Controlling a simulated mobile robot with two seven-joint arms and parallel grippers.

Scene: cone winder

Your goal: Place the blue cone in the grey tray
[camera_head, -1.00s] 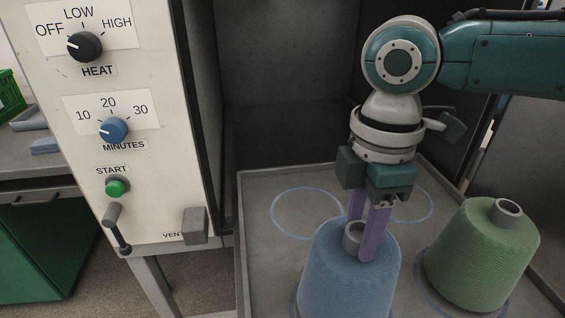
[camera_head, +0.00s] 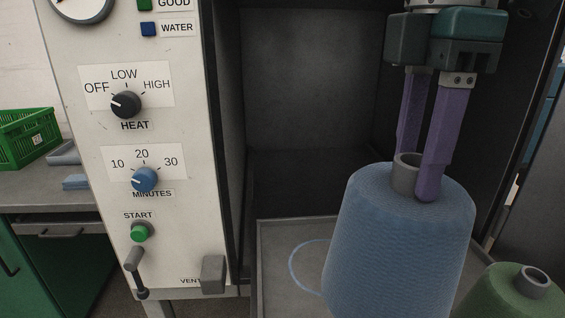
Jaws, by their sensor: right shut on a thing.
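The blue cone (camera_head: 395,245) is upright and large in the right half of the head view, its lower end cut off by the frame. My right gripper (camera_head: 416,174) points down from above, its purple fingers shut on the grey tube at the cone's top. A grey tray-like floor (camera_head: 275,270) with a raised rim and a blue ring lies behind and below the cone, inside the dark cabinet. The cone hides much of it. My left gripper is not in view.
A green cone (camera_head: 505,295) with a grey tube stands at the lower right, close to the blue cone. The white control panel (camera_head: 145,220) with knobs and a vent lever is at the left. A green crate (camera_head: 30,135) sits on the far-left bench.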

